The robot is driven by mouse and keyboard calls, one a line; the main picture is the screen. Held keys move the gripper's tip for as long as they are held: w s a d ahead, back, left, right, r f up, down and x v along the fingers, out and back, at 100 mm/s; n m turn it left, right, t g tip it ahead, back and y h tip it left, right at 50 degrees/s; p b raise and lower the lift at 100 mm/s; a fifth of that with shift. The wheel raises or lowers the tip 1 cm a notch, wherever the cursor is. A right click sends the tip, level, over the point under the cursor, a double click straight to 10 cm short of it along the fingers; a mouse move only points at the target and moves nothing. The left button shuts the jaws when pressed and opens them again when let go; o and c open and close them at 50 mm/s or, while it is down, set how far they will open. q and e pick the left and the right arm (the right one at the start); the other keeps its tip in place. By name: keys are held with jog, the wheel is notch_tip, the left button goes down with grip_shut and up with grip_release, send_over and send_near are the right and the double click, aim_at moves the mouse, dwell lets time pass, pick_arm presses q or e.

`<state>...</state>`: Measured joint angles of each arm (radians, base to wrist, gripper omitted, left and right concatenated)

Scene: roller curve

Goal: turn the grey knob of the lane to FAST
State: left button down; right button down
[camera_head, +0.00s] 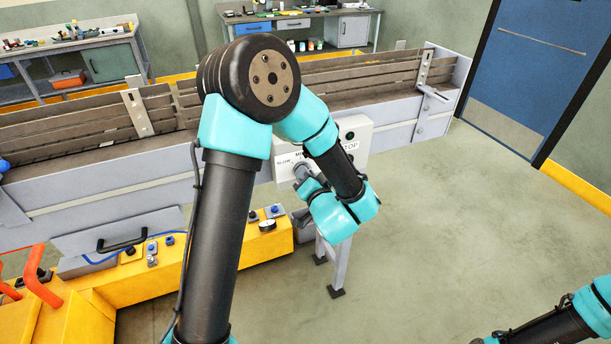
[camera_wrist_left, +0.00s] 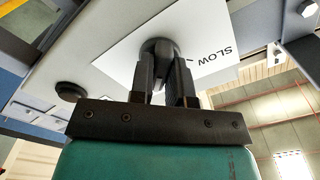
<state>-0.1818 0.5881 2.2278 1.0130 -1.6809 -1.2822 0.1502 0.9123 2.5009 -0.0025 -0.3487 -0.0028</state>
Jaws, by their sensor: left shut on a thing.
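The grey knob (camera_wrist_left: 157,47) sits on a white label plate (camera_wrist_left: 118,54) on the lane's control box. My left gripper (camera_wrist_left: 163,75) is shut on the knob, with one finger on each side of it. The word SLOW and a short tick mark show to the right of the knob in the wrist view. The FAST mark is hidden. Only part of my right arm shows, at the lower right; its gripper is out of frame.
A dark round button (camera_wrist_left: 70,91) is beside the label plate. The roller lane (camera_head: 385,90) runs behind the box. A yellow unit (camera_head: 180,258) with a gauge (camera_head: 267,225) and several small buttons stands at lower left. The floor (camera_head: 450,210) to the right is clear.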

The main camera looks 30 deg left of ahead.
dwell(0.4)
pick_arm(q)
jog(key=c, duration=1.1)
grip_release()
jog(key=shift+s+d, duration=0.1)
jog(key=shift+d, duration=0.05)
jog(key=v, duration=1.7)
jog(key=shift+s, duration=0.1)
jog(key=w+a+f+g+h, duration=0.1)
jog(key=w+a+f+h, duration=0.15)
jog(key=f+h, duration=0.55)
jog(key=w+a+f+g+h, duration=0.1)
jog(key=w+f+h, duration=0.25)
jog(key=f, duration=0.95)
jog(key=s+f+g+h, duration=0.2)
jog(key=s+f, duration=0.2)
jog(key=s+f+g+h, duration=0.2)
jog(key=s+f+g, duration=0.1)
jog(key=s+f, duration=0.1)
jog(key=s+f+g+h, duration=0.2)
jog(key=s+f+g, duration=0.1)
jog(key=s+f, duration=0.1)
jog(key=shift+s+a+f+h, duration=0.1)
jog(key=shift+a+f+h, duration=0.15)
jog(key=shift+a+h, duration=0.1)
